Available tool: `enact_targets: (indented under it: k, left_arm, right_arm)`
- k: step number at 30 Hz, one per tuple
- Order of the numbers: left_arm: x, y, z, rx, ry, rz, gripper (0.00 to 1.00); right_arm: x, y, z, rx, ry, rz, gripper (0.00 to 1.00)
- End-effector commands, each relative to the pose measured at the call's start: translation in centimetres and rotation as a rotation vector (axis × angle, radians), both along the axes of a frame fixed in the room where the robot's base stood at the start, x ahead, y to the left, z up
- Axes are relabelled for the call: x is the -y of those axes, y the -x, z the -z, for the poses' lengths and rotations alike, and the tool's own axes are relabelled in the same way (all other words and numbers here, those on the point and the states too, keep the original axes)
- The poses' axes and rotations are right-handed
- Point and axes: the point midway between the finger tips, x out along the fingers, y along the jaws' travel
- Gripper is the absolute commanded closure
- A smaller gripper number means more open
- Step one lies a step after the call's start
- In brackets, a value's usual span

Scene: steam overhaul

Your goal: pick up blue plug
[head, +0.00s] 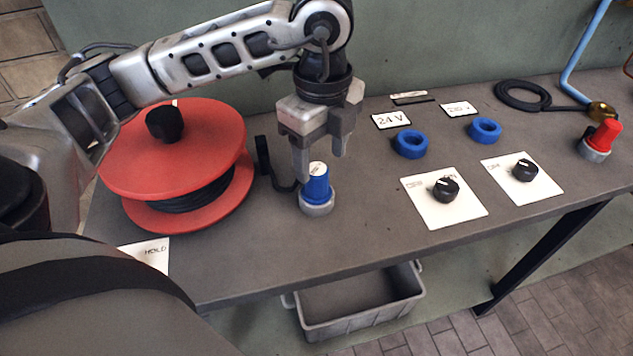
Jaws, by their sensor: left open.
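The blue plug (317,187) stands upright on the table in the head view, with a pale top and a grey ring-shaped base (317,209). My left gripper (321,165) points down directly over it. Its fingers are open, and in the picture one fingertip overlaps the left side of the plug's top while the other is to its right and higher. I cannot tell whether a finger touches the plug. A black cable end (264,158) rises just left of the plug. My right gripper is not in view.
A red cable reel (205,140) stands left. Blue ring sockets (410,145) (485,130), labelled "24 V" and "230 V", and black knobs on white plates (445,205) (535,185) are right. A red plug (604,136) stands far right. A grey crate (365,318) is below the table.

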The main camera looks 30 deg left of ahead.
Motion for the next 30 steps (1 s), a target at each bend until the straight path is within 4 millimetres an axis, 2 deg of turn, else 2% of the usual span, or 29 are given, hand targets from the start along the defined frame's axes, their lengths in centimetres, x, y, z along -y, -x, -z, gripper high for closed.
enact_targets:
  k: [10,14,20,25,26,30]
  left_arm:
    - [-0.4,0.7,4.4,-0.005,-0.001,-0.001,0.41]
    - [-0.4,0.7,5.2,-0.001,0.000,0.000,0.41]
    - [-0.4,0.7,5.2,-0.001,0.000,0.000,0.41]
    - [-0.4,0.7,5.2,-0.001,0.000,-0.001,0.88]
    - [-0.4,0.7,5.2,-0.001,0.000,-0.001,0.93]
    - [-0.4,0.6,5.2,0.000,0.000,-0.001,0.93]
  right_arm:
    - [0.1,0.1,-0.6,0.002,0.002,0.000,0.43]
    - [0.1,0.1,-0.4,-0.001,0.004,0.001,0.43]
    - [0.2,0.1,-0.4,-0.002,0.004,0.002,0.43]
    - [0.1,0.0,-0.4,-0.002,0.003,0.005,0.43]
    - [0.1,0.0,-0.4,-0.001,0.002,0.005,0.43]
    - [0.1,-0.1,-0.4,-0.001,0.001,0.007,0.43]
